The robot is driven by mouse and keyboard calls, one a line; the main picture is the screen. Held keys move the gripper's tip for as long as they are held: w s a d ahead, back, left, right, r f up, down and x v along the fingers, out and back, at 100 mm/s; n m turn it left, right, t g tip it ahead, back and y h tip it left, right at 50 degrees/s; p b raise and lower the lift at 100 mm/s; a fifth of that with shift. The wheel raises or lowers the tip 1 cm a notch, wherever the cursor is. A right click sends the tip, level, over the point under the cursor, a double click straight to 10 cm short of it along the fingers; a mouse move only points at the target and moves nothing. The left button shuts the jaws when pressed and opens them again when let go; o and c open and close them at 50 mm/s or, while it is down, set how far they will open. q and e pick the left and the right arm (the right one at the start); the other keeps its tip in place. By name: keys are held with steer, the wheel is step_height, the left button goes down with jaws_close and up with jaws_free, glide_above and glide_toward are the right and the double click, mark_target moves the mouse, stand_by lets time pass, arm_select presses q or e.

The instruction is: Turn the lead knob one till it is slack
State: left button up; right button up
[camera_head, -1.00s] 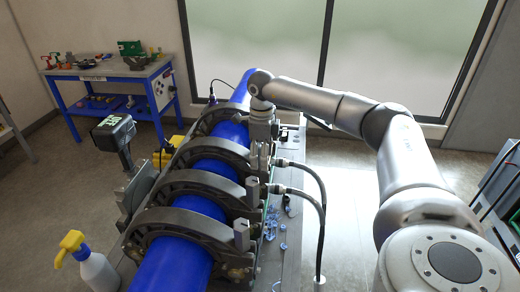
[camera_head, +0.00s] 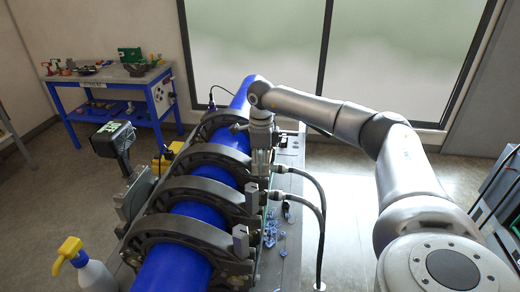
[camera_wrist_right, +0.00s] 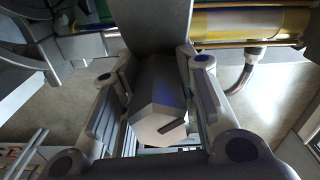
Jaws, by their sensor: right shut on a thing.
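The lead knob (camera_wrist_right: 158,112) is a grey faceted block with a slot in its end face. It sits between the two fingers of my right gripper (camera_wrist_right: 155,100) in the right wrist view. In the head view my right gripper (camera_head: 260,168) points down at the right-hand end of a far clamp and largely hides this knob. The gripper is shut on it. Similar grey knobs (camera_head: 252,201) and (camera_head: 240,240) stand on the nearer clamps. My left gripper is out of view.
Dark clamps (camera_head: 185,220) hold a blue pipe (camera_head: 205,208) on the cart. Black hoses (camera_head: 322,210) rise to the right of the gripper. Blue scraps (camera_head: 271,237) lie beside the clamps. A spray bottle (camera_head: 95,275) stands front left, and a blue workbench (camera_head: 115,88) is at the back left.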

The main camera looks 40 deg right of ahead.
steer(key=shift+n, duration=0.7)
steer(key=n, duration=0.3)
steer(key=shift+s, duration=0.1)
steer(key=shift+n, duration=1.5)
